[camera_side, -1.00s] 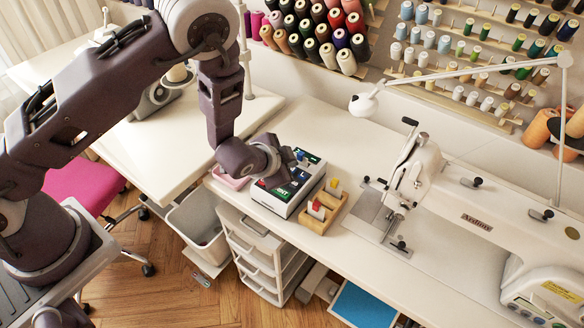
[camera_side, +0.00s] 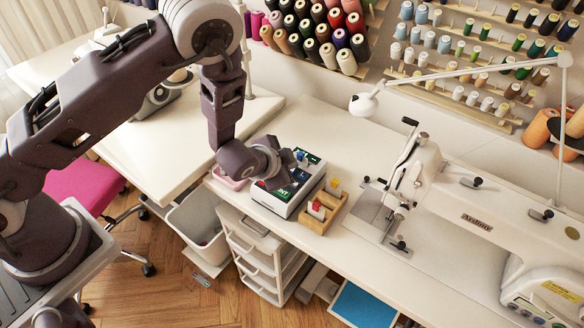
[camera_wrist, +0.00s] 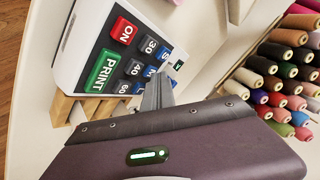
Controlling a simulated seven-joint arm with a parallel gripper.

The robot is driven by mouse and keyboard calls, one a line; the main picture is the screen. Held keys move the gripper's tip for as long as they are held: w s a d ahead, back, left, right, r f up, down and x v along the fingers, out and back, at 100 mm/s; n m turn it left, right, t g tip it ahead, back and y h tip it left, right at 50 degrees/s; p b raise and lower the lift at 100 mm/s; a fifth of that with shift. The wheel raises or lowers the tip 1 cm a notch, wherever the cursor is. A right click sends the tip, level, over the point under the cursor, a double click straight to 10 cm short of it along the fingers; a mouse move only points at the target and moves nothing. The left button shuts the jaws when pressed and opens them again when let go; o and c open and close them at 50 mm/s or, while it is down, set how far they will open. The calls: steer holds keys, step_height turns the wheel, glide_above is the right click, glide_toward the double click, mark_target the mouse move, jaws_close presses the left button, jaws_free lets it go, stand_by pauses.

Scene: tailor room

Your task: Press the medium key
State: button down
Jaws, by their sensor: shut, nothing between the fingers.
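A white label printer with a dark keypad (camera_wrist: 112,58) stands on the table; it also shows in the side view (camera_side: 283,209). Its red ON key (camera_wrist: 124,31), green PRINT key (camera_wrist: 102,71) and several dark number keys (camera_wrist: 149,45) show in the wrist view. I cannot tell whether the tips touch a key.
A wooden tray (camera_side: 318,222) with small coloured items stands right of the printer. A sewing machine (camera_side: 470,195) is farther right. Thread spools (camera_side: 315,30) fill racks along the back wall. The table between printer and back wall is mostly clear.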

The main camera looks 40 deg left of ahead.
steer(key=shift+r, duration=0.75)
steer(key=shift+r, duration=0.1)
steer(key=shift+r, duration=2.4)
steer(key=s+a+r+n+g+h, duration=0.1)
steer(key=s+a+r+n, duration=0.15)
steer(key=s+r, duration=0.45)
steer(key=s+a+r+n+g+h, duration=0.1)
steer(key=s+r+n, duration=0.25)
steer(key=r, duration=0.85)
steer(key=s+a+r+n, duration=0.1)
steer(key=s+a+r, duration=0.1)
steer(key=s, duration=0.8)
steer(key=s+a+r+g+y, duration=0.1)
steer(key=s+a+r, duration=0.1)
steer(key=s, duration=0.8)
steer(key=shift+s+a+r+n+g, duration=0.3)
steer(key=shift+s+r+n, duration=0.1)
steer(key=shift+r, duration=0.25)
